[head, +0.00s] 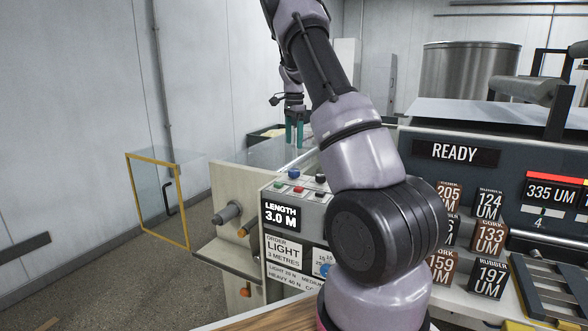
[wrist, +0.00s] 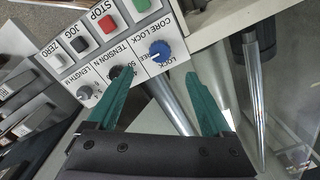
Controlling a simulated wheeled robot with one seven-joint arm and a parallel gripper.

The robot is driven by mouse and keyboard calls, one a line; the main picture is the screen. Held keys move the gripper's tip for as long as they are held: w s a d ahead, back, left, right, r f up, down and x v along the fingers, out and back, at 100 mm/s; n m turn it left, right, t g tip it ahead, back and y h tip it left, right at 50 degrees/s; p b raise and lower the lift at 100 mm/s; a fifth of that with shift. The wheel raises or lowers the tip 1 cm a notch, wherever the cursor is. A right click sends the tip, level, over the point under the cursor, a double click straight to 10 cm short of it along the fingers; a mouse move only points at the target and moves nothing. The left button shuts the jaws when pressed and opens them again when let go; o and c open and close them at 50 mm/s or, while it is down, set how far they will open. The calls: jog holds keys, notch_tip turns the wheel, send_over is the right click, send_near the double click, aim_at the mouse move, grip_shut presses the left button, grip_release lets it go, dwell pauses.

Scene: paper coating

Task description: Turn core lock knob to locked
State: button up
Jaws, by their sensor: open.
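The core lock knob (wrist: 159,51) is round and blue, on a white plate labelled CORE LOCK in the wrist view. Lettering beside it is partly legible, and I cannot tell clearly which mark the knob points to. In the head view the blue knob (head: 294,172) sits on top of the control box. My gripper (wrist: 160,77) has green fingers, spread apart and empty. The knob appears just beyond the fingertips, between their lines, not touched.
Beside the knob are a green button (wrist: 141,5), a red STOP button (wrist: 106,24), black and white buttons, and the tension knob. Metal rollers (wrist: 256,95) and a clear panel lie to the right. A yellow-framed clear gate (head: 157,200) stands open at left.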

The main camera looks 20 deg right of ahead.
aim_at(294, 170)
notch_tip(294, 170, down, 11)
jog(key=shift+f, duration=0.1)
dwell(0.4)
jog(key=shift+d, duration=0.1)
grip_shut()
